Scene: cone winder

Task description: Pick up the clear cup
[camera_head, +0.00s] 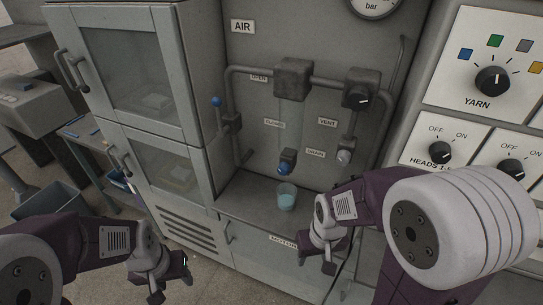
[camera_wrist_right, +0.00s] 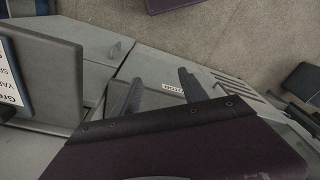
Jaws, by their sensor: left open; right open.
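The clear cup (camera_head: 287,196) stands upright on the grey ledge below the drain valve and looks partly filled with something pale bluish. My right gripper (camera_head: 315,262) is open and empty, in front of the ledge, lower and to the right of the cup, apart from it. In the right wrist view its two dark fingers (camera_wrist_right: 160,92) are spread with nothing between them, and the cup is not visible there. My left gripper (camera_head: 170,280) is open and empty, low at the left, over the floor and far from the cup.
A drain valve with a blue end (camera_head: 284,166) hangs just above the cup. Pipes and an upper valve block (camera_head: 293,78) run across the panel behind. A glass-door cabinet (camera_head: 150,75) stands to the left of the ledge. The yarn control panel (camera_head: 490,75) is at the right.

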